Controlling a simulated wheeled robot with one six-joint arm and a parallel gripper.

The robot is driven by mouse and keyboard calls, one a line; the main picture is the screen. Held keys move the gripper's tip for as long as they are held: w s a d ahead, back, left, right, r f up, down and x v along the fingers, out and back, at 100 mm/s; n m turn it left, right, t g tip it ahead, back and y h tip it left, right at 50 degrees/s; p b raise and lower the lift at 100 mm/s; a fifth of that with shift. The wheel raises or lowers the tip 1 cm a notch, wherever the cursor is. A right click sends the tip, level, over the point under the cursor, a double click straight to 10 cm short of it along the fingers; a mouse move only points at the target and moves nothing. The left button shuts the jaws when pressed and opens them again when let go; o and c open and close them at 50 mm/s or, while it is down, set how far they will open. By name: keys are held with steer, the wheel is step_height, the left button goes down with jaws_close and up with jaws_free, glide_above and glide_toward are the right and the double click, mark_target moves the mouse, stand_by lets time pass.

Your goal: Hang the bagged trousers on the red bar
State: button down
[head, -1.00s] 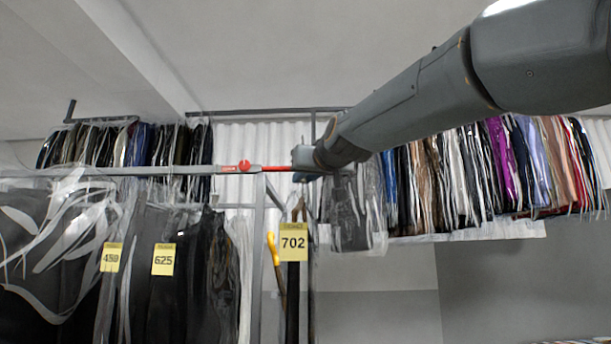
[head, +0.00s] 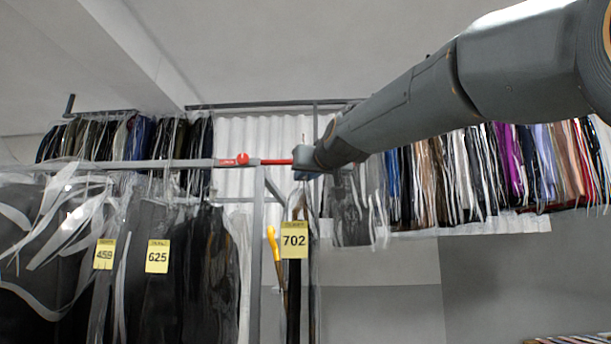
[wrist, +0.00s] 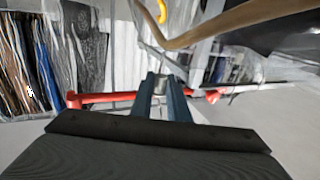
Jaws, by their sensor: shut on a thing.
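The bagged trousers are dark, in clear film, with a yellow 702 tag (head: 294,240); they hang below my gripper (head: 306,172). Their wooden hanger (wrist: 235,24) crosses the top of the wrist view. My gripper fingers (wrist: 161,88) are shut on the hanger's metal hook (wrist: 160,84). The red bar (head: 275,162) runs from the rail's collar to beside my gripper. In the wrist view the red bar (wrist: 108,97) passes across behind the fingers, with an upturned tip at left. The fingers hide its middle, so I cannot tell whether the hook touches it.
Bagged dark garments tagged 459 (head: 104,254) and 625 (head: 157,256) hang on the grey rail (head: 150,164) at left. A yellow hook-shaped handle (head: 272,243) is beside the trousers. Packed clothes (head: 470,175) hang behind at right. The lower right wall area is open.

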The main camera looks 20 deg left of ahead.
steer(key=shift+w, duration=0.15)
steer(key=shift+w+a+b, duration=0.1)
steer(key=shift+w+b, duration=0.35)
steer(key=shift+w, duration=0.3)
steer(key=shift+w+r, duration=0.1)
steer(key=shift+w, duration=0.1)
steer(key=shift+w+a+p, duration=0.1)
steer(key=shift+w+a, duration=0.1)
steer(key=shift+w, duration=0.7)
steer(key=shift+w+a+p, duration=0.1)
steer(key=shift+w+a, duration=0.15)
steer(key=shift+w, duration=0.65)
steer(key=shift+w+a+p, duration=0.1)
steer(key=shift+w+a, duration=0.1)
steer(key=shift+w, duration=0.7)
steer(key=shift+f+b, duration=1.6)
steer(key=shift+b, duration=0.05)
steer(key=shift+f+b, duration=0.25)
steer(key=shift+b, duration=0.05)
